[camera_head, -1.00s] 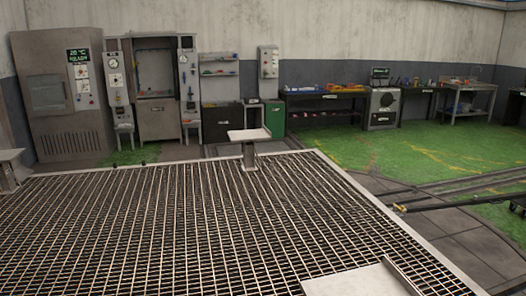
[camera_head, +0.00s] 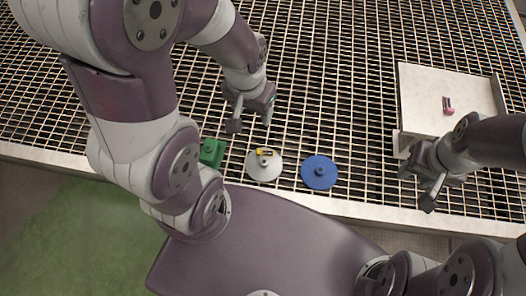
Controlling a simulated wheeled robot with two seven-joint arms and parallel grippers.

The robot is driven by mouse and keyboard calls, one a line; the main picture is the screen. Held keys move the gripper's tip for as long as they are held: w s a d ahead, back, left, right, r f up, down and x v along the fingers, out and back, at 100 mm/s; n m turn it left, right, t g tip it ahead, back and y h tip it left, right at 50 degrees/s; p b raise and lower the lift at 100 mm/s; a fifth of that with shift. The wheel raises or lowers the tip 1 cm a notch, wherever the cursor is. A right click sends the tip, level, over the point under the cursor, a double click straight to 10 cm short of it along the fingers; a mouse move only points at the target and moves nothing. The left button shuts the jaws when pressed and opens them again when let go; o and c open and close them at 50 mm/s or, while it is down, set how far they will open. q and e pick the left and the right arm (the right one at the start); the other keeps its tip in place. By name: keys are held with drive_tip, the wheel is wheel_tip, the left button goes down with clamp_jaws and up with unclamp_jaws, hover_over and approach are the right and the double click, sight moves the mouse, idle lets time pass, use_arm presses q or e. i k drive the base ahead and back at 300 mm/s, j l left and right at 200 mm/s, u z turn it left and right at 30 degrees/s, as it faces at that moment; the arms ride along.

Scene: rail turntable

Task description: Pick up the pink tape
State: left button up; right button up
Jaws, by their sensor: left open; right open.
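A small pink and dark object, likely the pink tape (camera_head: 448,109), lies on the light square plate (camera_head: 422,100) at the right of the grating. My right gripper (camera_head: 416,190) is open and empty, in front of the plate's near left corner and apart from the pink object. My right forearm passes close to the object in the picture. My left gripper (camera_head: 249,116) is open and empty above the grating, left of the plate and behind the white disc.
A green block (camera_head: 211,152), a white disc (camera_head: 259,172) with a small yellow and dark item (camera_head: 264,152) on it, and a blue disc (camera_head: 319,173) stand along the grating's near edge. The metal grating (camera_head: 330,60) is clear farther back. Green floor (camera_head: 75,235) shows at lower left.

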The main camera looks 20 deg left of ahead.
sight(446, 103)
drive_tip(key=k+l, duration=0.1)
drive_tip(key=k+z, duration=0.2)
drive_tip(key=z, duration=0.3)
drive_tip(key=k+l+z, duration=0.15)
drive_tip(key=z, duration=0.3)
drive_tip(key=k+l+z, duration=0.15)
drive_tip(key=z, duration=0.35)
drive_tip(key=i+z, duration=0.1)
drive_tip(key=i, duration=0.45)
drive_tip(key=i+j, duration=0.15)
drive_tip(key=i, duration=0.35)
drive_tip(key=i+z, duration=0.05)
